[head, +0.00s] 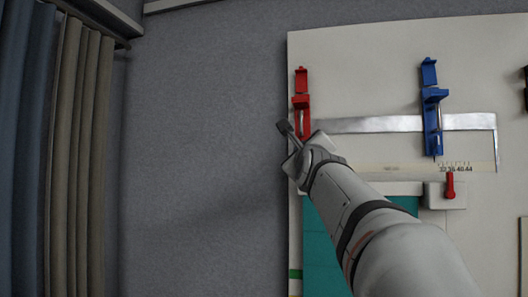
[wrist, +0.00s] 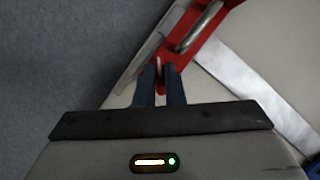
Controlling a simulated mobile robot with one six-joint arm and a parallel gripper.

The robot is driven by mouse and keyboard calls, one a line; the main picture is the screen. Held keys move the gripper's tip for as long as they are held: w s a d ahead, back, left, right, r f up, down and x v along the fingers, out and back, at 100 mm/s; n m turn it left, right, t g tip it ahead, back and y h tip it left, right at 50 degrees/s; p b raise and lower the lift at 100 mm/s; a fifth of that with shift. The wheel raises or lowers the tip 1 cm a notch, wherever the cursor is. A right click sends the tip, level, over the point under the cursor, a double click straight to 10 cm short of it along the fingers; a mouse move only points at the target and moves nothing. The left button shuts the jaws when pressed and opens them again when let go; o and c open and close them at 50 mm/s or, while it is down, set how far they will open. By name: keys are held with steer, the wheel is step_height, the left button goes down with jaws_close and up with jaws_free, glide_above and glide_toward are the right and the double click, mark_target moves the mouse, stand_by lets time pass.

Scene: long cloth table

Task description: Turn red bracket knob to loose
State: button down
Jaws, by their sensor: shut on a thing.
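The red bracket (head: 301,100) is at the left end of a metal bar, near the left edge of the pale table, in the head view. It also shows in the wrist view (wrist: 200,48), with a curved metal rod along it. My gripper (head: 286,130) is at the bracket's lower end in the head view. In the wrist view my gripper's two dark fingers (wrist: 160,75) are close together at the red end of the bracket, shut on a small part there. The fingers and arm hide most of that part, so the knob's setting cannot be read.
A metal bar (head: 375,124) runs right from the red bracket to a blue bracket (head: 431,105). A printed scale and a small red lever (head: 450,186) lie below it. A teal mat (head: 322,240) is partly under my arm. The grey floor left of the table is clear.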

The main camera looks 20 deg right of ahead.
steer(key=shift+r+n+y, duration=0.15)
steer(key=shift+n+y, duration=0.25)
steer(key=shift+n, duration=0.6)
steer(key=shift+d+r+n+g+y+p, duration=0.1)
steer(key=shift+n+g+y+p, duration=0.75)
steer(key=shift+n, duration=1.25)
steer(key=shift+r+n+g+y+p, duration=0.1)
steer(key=shift+n+g+y+p, duration=0.2)
steer(key=shift+n+p, duration=1.45)
steer(key=shift+f+n+b, duration=0.1)
steer(key=shift+n+b, duration=0.25)
steer(key=shift+n, duration=0.2)
steer(key=c, duration=1.5)
jaws_free()
steer(key=b+v, duration=0.2)
steer(key=v, duration=0.6)
steer(key=shift+b, duration=0.3)
steer(key=shift+y, duration=0.25)
